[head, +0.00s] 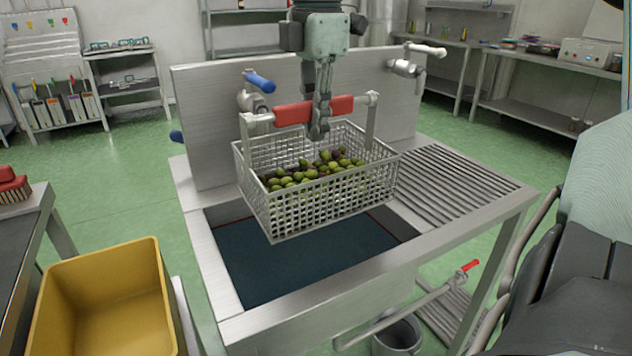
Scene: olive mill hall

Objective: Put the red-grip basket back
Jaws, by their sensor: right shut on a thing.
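The metal mesh basket (325,203) has a red grip (292,113) on its raised handle and holds green and dark olives (300,175). My right gripper (320,128) comes down from above and is shut on the red grip near its middle. The basket hangs roughly level over the steel sink basin (229,313). Dark bluish content, which looks like water, shows in the basin below it (265,265). My left gripper is not in view.
A ribbed drainboard (463,188) lies clear to the right of the basin. A steel backsplash (208,120) with a blue-handled tap (259,82) and another tap (408,68) stands behind. A yellow bin (60,290) is at front left, and a red-handled valve (470,265) sticks out at front right.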

